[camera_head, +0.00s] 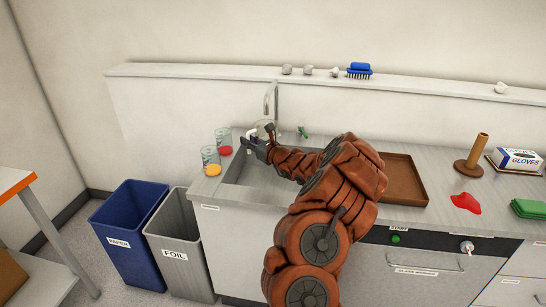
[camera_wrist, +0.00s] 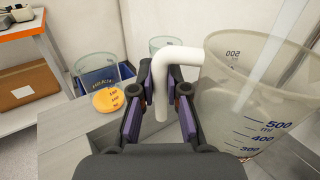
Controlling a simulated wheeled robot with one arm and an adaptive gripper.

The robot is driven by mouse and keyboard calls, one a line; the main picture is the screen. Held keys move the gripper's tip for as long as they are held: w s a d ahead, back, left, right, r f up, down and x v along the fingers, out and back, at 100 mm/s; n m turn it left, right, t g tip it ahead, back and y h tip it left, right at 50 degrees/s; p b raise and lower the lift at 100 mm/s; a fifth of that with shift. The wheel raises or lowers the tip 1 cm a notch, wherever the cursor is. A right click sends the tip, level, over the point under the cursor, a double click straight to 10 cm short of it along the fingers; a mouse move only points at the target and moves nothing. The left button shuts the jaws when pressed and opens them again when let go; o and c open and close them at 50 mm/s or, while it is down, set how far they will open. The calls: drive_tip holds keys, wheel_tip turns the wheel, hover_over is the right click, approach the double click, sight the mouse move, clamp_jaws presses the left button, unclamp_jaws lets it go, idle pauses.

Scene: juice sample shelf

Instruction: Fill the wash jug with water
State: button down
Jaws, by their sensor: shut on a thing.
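The wash jug (camera_wrist: 250,95) is a large clear vessel with blue ml marks and a white bent handle (camera_wrist: 183,57). My gripper (camera_wrist: 158,95) is shut on that handle, with its purple-padded fingers on either side of it. In the head view my gripper (camera_head: 258,147) is over the sink (camera_head: 237,172), and the jug (camera_head: 264,129) is just behind it, mostly hidden. The jug is below or close by the grey tap (camera_head: 273,98); I cannot tell if its mouth is under the spout. A small green lever (camera_head: 303,132) is right of the tap.
Two glasses stand left of the sink, one with red (camera_head: 224,141), one with yellow (camera_head: 210,161). Bins (camera_head: 133,245) stand at left.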

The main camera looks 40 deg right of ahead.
drive_tip(key=shift+s, duration=0.1)
drive_tip(key=s+a+b, duration=0.6)
drive_tip(key=s, duration=0.4)
drive_tip(key=shift+s+b, duration=0.3)
drive_tip(key=shift+b, duration=0.05)
drive_tip(key=shift+r, duration=0.1)
